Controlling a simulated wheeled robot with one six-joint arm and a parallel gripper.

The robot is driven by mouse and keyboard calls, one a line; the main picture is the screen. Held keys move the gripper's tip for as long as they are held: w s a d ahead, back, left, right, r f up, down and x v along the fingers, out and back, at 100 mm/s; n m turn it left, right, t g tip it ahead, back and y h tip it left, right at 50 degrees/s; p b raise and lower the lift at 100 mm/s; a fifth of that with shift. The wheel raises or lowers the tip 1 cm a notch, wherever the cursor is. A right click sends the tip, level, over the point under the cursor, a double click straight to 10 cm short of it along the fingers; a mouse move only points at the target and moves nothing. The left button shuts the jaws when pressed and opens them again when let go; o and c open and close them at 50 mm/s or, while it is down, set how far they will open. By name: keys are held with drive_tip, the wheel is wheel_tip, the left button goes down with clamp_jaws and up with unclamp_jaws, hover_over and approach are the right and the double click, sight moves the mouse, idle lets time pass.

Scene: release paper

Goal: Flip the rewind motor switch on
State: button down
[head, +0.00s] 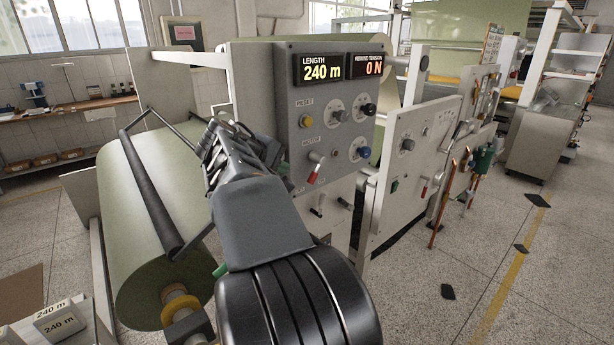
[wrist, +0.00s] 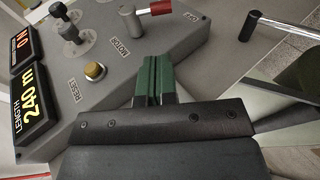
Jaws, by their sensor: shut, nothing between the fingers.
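The motor switch (head: 315,170) is a red-ended lever on the grey control panel (head: 298,105), below a MOTOR label. In the wrist view the motor switch (wrist: 161,8) shows at the top, its red end pointing right, toward a small label that seems to read OFF. That is downward on the panel. My gripper (wrist: 153,78) has green fingers, shut and empty, in front of the panel's lower part and apart from the lever.
A yellow RESET button (head: 306,121) and several dark knobs share the panel. The lit display (head: 322,68) reads 240 m and 0 N. A large green roll (head: 155,220) lies to the left. Another panel (head: 415,160) with a red-ended lever stands to the right.

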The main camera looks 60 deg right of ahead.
sight(311, 178)
drive_tip(key=p+x, duration=0.1)
drive_tip(key=x, duration=1.1)
drive_tip(key=shift+d+f+p, duration=0.25)
drive_tip(key=shift+d+p, duration=0.1)
drive_tip(key=shift+p, duration=0.05)
drive_tip(key=shift+f, duration=0.1)
